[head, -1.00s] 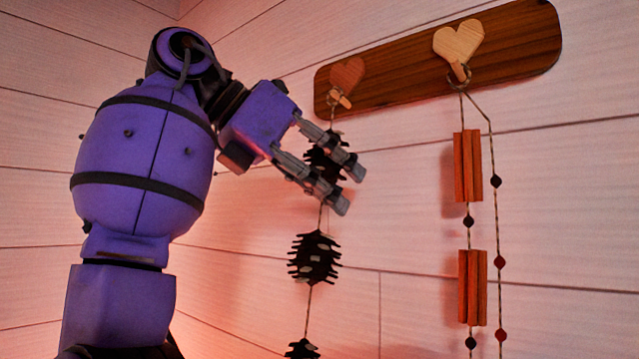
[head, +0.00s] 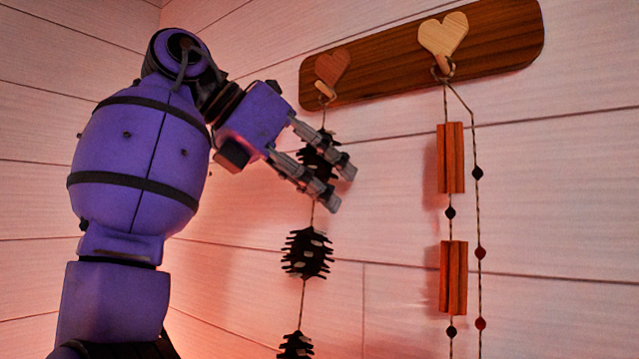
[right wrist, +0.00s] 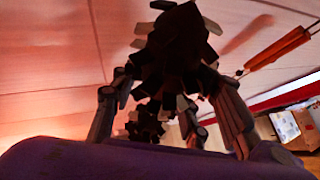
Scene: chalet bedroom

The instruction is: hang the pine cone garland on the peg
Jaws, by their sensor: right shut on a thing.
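The pine cone garland (head: 307,254) hangs down a string, with dark cones one below another. Its top loop (head: 326,98) is at the left peg (head: 326,89), under a reddish wooden heart; whether the loop is around the peg or only against it I cannot tell. My right gripper (head: 338,184) is shut on the garland at its top cone, just below the peg. In the right wrist view the top cone (right wrist: 178,45) is between the fingers (right wrist: 172,108), and a lower cone (right wrist: 145,124) shows beyond. My left gripper is not in view.
A dark wooden board (head: 390,67) on the plank wall carries the pegs. On its right peg, under a pale heart (head: 443,36), hangs another garland of orange-brown stick bundles (head: 451,158) and dark red beads. The wall between the garlands is bare.

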